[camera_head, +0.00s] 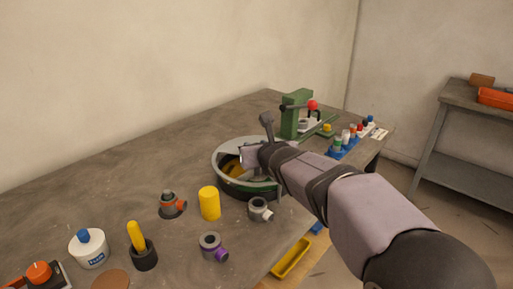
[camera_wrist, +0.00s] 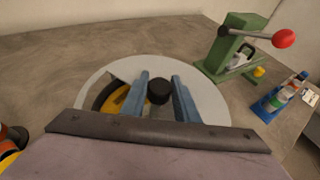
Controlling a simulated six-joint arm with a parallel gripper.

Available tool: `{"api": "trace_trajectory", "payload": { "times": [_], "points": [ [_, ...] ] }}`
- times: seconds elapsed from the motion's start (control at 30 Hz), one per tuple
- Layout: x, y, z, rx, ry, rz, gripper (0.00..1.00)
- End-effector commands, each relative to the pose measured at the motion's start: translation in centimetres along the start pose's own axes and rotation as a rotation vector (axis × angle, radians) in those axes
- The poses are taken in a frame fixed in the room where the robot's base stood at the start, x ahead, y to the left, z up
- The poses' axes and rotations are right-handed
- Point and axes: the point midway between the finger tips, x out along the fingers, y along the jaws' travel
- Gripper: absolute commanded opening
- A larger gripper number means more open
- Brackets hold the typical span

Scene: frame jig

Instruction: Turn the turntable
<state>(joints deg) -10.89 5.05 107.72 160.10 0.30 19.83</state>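The turntable (camera_head: 226,150) is a round thing with a pale grey top and a dark, green-tinged side, standing on the bench. An opening in its top shows yellow inside; the pale top also shows in the wrist view (camera_wrist: 209,98). My gripper (camera_wrist: 160,88) is over it, with its two blue fingers apart. A round black knob (camera_wrist: 160,91) lies between the fingers in the wrist view, with little or no gap on either side. I cannot tell whether the fingers press on it. In the head view my arm and gripper (camera_head: 246,156) cover the turntable's right part.
A green press (camera_head: 294,115) with a red-knobbed lever stands behind and right. A blue rack (camera_head: 342,150) of small bottles is at the right. The bench's back left is clear.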

Motion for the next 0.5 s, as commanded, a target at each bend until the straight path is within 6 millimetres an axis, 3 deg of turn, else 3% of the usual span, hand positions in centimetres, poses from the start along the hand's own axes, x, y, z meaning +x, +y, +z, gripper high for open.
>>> {"api": "trace_trajectory", "payload": {
  "times": [0.03, 0.1, 0.5],
  "points": [
    [-0.10, -0.11, 0.37, 0.005, -0.007, -0.001, 0.37],
    [-0.09, -0.08, 0.30, 0.004, -0.006, -0.001, 0.46],
    [-0.56, 0.04, 0.20, 0.001, -0.003, 0.001, 0.46]
  ]
}}
